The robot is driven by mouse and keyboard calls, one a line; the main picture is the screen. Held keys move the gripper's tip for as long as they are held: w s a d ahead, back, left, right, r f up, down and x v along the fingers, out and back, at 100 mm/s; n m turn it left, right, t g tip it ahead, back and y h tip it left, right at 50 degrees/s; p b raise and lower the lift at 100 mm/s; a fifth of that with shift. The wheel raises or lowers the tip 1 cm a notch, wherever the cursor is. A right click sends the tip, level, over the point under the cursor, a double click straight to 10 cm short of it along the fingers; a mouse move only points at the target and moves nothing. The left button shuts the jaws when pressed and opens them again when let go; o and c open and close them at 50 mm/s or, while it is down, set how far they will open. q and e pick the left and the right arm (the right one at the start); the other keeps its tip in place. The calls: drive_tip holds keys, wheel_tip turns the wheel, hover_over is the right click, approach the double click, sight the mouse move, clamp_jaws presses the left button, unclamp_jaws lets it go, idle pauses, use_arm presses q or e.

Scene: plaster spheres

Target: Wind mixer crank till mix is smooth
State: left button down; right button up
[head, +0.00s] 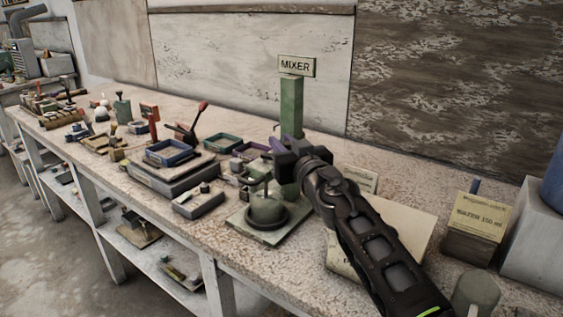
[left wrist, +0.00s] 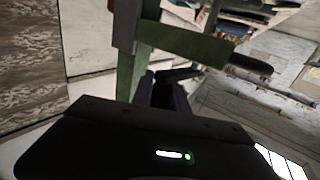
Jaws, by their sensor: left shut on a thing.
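The green mixer (head: 291,108) stands on the bench, with a "MIXER" sign (head: 296,66) on top of its post. Its round bowl (head: 266,208) sits upright on a flat base plate. My left gripper (head: 279,148) is beside the post, above and behind the bowl, shut on the crank handle, which its jaws mostly hide. In the left wrist view the gripper's purple fingers (left wrist: 167,94) are close to the mixer's green post and arm (left wrist: 185,45). The mix inside the bowl cannot be made out. My right gripper is not in view.
A "WATER 150 ml" box (head: 479,222) and a grey block (head: 535,245) stand at the right. A pale board (head: 400,225) lies behind my left arm. Trays (head: 168,152), a red-knobbed lever (head: 201,112) and small tools crowd the bench to the left.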

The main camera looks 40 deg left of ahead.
use_arm(q)
drive_tip(key=shift+s+d+m+t+h+b, duration=0.2)
drive_tip(key=shift+m+t+h+b, duration=0.15)
drive_tip(key=shift+m+t+h, duration=0.35)
drive_tip(key=shift+s+d+m+t+h+b, duration=0.15)
drive_tip(key=shift+m+t+h+b, duration=0.25)
drive_tip(key=shift+t, duration=0.4)
drive_tip(key=shift+a, duration=0.1)
drive_tip(key=c, duration=1.6)
unclamp_jaws()
drive_tip(key=shift+o, duration=0.2)
drive_tip(key=v, duration=0.7)
drive_tip(key=shift+s+d, duration=0.25)
drive_tip(key=shift+s, duration=0.05)
drive_tip(key=shift+r, duration=0.1)
